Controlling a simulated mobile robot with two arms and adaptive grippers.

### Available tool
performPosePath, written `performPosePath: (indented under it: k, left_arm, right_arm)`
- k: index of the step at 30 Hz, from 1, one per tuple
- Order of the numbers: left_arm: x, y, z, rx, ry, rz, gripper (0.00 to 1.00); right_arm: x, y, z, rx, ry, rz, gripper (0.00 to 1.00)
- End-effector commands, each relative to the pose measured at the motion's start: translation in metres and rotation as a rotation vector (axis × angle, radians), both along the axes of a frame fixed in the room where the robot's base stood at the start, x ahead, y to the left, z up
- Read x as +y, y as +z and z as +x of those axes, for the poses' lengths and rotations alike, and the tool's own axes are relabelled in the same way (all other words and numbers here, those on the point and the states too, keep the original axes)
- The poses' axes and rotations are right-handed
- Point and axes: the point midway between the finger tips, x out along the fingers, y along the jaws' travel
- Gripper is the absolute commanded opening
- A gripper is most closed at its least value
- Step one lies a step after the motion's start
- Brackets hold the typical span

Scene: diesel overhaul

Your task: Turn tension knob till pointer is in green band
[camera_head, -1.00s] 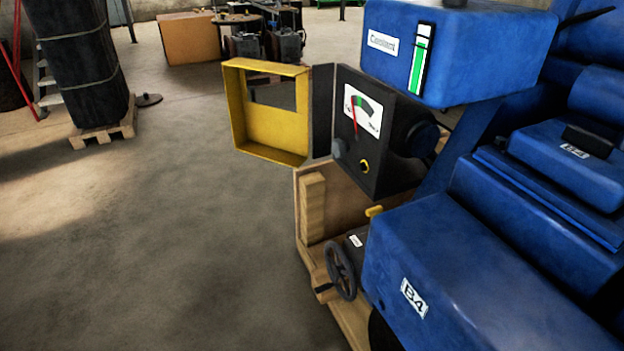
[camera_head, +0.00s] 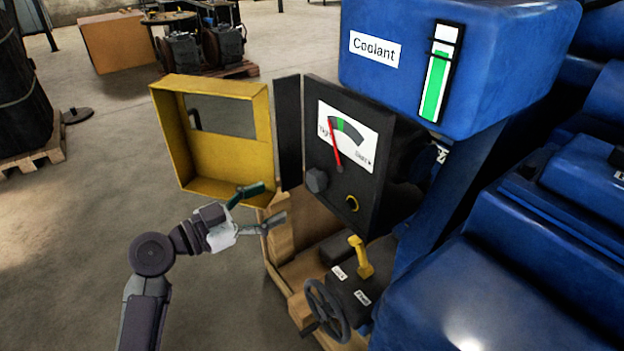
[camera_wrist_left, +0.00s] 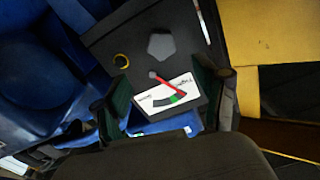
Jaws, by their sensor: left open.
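A dark gauge box (camera_head: 375,190) carries a white dial (camera_head: 362,153) with a red pointer (camera_head: 335,145) and a green band (camera_head: 340,124). In the head view the pointer lies just left of the green band, toward the "Tight" side. A grey faceted knob (camera_head: 317,181) sits below the dial's left corner; it also shows in the left wrist view (camera_wrist_left: 161,46). My left gripper (camera_head: 268,205) is open and empty, left of and below the knob, apart from it. In the left wrist view its fingers frame the dial (camera_wrist_left: 165,96). My right gripper is not in view.
An open yellow cover (camera_head: 225,155) stands left of the box, close above my left gripper. A yellow ring (camera_head: 352,204) sits right of the knob. Below are a handwheel (camera_head: 327,311) and a yellow lever (camera_head: 361,256). A blue coolant tank (camera_head: 400,80) overhangs the box.

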Motion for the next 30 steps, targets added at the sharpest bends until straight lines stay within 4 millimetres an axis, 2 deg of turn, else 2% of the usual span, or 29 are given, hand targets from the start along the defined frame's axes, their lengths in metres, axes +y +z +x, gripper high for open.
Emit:
performPosePath:
  k: [1,9,15,21,28,29,30]
  left_arm:
    - [-0.009,0.006,0.007,0.002,-0.001,-0.005,0.72]
    - [-0.056,0.005,0.041,0.004,0.001,-0.005,0.72]
    - [-0.079,0.003,0.058,0.003,0.003,-0.003,0.72]
    - [-0.088,0.000,0.064,0.003,0.002,0.000,0.72]
    - [-0.088,-0.001,0.065,0.003,0.002,0.000,0.72]
    - [-0.088,-0.001,0.065,0.003,0.002,0.000,0.71]
    - [-0.088,-0.001,0.065,0.003,0.002,0.000,0.64]
  right_arm:
    - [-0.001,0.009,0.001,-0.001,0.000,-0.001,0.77]
    - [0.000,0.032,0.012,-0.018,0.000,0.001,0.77]
    - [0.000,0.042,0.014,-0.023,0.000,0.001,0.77]
    - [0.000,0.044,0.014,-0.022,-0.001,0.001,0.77]
    - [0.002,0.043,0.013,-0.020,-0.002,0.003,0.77]
    - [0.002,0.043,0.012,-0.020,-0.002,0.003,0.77]
    - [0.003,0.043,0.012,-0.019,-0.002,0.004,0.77]
